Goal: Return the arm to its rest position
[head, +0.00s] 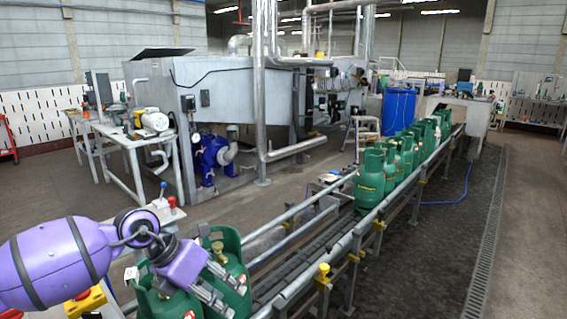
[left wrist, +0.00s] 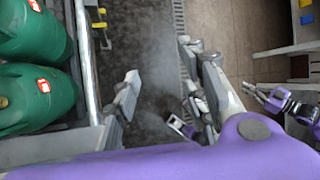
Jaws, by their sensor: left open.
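My left gripper (head: 222,287) is at the lower left of the head view, in front of two green gas cylinders, a rear one (head: 226,242) and a front one (head: 148,300). The purple left arm partly hides them. In the left wrist view the left fingers (left wrist: 160,66) stand wide apart with only dark floor between them.
A row of several green cylinders (head: 370,180) stands along the conveyor (head: 340,243), which runs to the back right. A white table (head: 140,142), a blue pump (head: 213,153) and a blue barrel (head: 398,108) stand behind. The floor (head: 425,265) right of the conveyor is clear.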

